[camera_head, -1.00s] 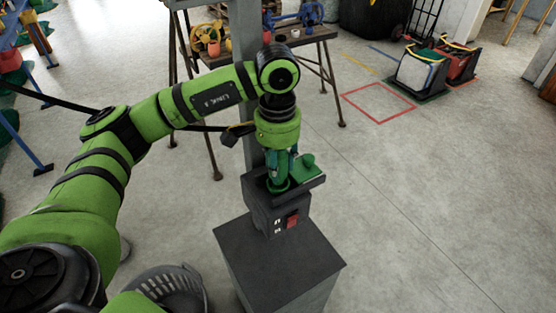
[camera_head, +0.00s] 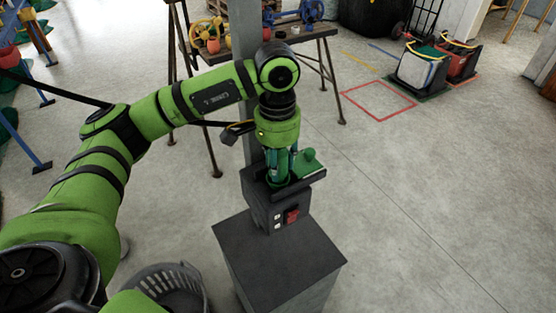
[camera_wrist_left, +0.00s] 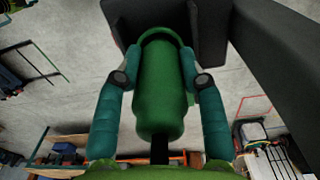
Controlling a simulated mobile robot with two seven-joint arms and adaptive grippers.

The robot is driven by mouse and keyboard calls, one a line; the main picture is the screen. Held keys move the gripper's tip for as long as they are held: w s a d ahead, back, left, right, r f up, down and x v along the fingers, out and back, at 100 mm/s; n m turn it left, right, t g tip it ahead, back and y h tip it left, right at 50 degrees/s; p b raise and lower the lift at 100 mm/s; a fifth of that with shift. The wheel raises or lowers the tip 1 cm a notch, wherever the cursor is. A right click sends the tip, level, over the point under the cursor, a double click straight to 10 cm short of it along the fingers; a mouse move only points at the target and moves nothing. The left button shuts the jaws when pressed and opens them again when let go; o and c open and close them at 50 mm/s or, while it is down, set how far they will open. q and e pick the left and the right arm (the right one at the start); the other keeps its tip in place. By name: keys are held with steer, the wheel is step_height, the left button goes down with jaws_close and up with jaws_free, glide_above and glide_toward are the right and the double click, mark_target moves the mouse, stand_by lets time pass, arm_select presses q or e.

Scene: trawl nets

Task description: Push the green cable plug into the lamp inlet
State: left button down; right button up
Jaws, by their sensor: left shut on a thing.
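The green plug (camera_wrist_left: 160,90) is between the two teal fingers of my left gripper (camera_wrist_left: 160,78) in the left wrist view. A black cable leaves its near end. The plug's far end meets a green ring, the inlet (camera_wrist_left: 160,34), on a dark housing; how deep it sits is hidden. In the head view my left gripper (camera_head: 281,170) points down at the top of the dark grey inlet box (camera_head: 262,207), mostly covering the plug. A green flap (camera_head: 309,166) stands open beside it. My right gripper is not in view.
The box sits on a dark pedestal (camera_head: 280,262) against a grey post (camera_head: 244,50), with a red switch (camera_head: 292,216) on its front. A workbench (camera_head: 300,36) stands behind. Floor to the right is clear up to a red marked square (camera_head: 379,101) and crates (camera_head: 424,68).

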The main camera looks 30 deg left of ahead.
arm_select(q)
steer(key=shift+f, duration=0.3)
steer(key=c, duration=0.7)
jaws_free()
steer(key=shift+c, duration=0.2)
steer(key=shift+o, duration=0.3)
steer(key=shift+r, duration=0.1)
step_height(320, 180, up, 12)
